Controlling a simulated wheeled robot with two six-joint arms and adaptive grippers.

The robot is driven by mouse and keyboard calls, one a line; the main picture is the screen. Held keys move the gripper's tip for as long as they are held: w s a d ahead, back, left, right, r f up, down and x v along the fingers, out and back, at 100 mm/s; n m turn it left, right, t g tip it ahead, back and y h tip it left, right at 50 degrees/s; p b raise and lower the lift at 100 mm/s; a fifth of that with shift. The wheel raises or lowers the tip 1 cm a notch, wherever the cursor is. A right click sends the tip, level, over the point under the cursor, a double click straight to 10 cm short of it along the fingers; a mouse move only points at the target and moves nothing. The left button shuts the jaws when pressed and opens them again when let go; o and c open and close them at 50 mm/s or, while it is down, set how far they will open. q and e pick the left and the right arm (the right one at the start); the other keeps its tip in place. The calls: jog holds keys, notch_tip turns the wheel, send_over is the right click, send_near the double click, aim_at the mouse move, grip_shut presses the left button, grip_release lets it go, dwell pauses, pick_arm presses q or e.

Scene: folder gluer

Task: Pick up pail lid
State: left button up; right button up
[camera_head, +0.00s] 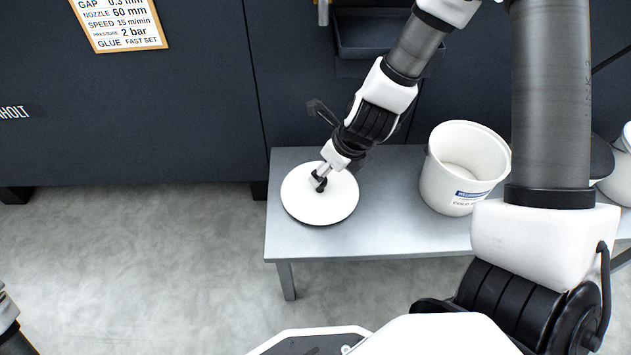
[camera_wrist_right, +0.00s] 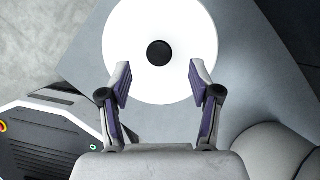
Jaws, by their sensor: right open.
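The pail lid (camera_head: 335,207) is a white round disc lying flat on the left end of the grey table. In the right wrist view the lid (camera_wrist_right: 123,38) shows a black round knob (camera_wrist_right: 159,53) at its centre. My right gripper (camera_head: 320,181) is over the lid, pointing down at the knob. In the right wrist view my right gripper (camera_wrist_right: 160,80) is open, with its fingertips apart over the near part of the lid and nothing between them. The knob is a little beyond the fingertips in that view. My left gripper does not show.
The grey table (camera_head: 385,232) carries an open white pail (camera_head: 452,190) with a blue label, right of the lid. More white containers (camera_head: 618,180) stand at the far right. A dark machine wall (camera_head: 150,110) stands behind. The table between lid and pail is clear.

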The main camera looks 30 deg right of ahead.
jog(key=b+x, duration=0.4)
jog(key=x, duration=0.2)
jog(key=shift+f+b, duration=0.25)
jog(key=shift+b, duration=0.1)
jog(key=shift+s+r, duration=0.1)
jog(key=shift+r, duration=0.05)
grip_shut()
notch_tip(320, 180, up, 10)
jog(key=p, duration=0.8)
jog(key=shift+r, duration=0.15)
